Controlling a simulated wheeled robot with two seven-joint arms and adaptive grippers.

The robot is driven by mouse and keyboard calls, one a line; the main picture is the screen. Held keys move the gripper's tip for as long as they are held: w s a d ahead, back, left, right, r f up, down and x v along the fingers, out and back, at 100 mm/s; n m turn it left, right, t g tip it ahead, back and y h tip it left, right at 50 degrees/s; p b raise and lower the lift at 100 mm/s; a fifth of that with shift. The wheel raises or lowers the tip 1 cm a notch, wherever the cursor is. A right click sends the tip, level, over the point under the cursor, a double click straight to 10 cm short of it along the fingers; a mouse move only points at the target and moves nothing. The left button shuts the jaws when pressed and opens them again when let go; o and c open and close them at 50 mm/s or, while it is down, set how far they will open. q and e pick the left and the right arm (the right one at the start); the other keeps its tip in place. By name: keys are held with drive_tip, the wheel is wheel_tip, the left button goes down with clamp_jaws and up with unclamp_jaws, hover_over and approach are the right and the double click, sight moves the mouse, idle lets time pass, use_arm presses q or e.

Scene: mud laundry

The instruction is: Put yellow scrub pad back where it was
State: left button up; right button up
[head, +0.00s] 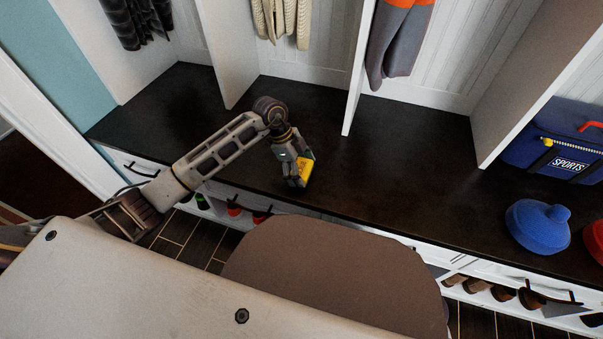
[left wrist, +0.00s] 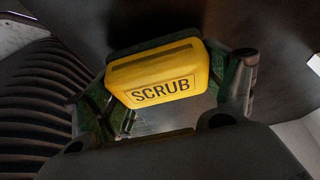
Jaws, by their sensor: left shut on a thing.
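The yellow scrub pad (head: 306,168) is in my left gripper (head: 297,174), over the front part of the dark bench top (head: 400,165). In the left wrist view the yellow scrub pad (left wrist: 160,77), marked SCRUB, sits between the fingers of my left gripper (left wrist: 165,85), which is shut on it. I cannot tell whether the pad touches the bench top or is held just above it. My right gripper is not in view.
White dividers (head: 357,80) rise from the bench. Clothes hang at the back. The middle bench top is clear.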

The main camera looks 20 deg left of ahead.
use_arm(q)
drive_tip(key=shift+f, duration=0.65)
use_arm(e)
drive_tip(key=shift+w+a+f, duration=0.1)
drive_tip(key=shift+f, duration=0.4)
use_arm(q)
drive_tip(key=shift+f, duration=0.15)
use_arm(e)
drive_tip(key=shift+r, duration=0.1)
use_arm(q)
drive_tip(key=o, duration=1)
drive_tip(key=shift+c, duration=0.2)
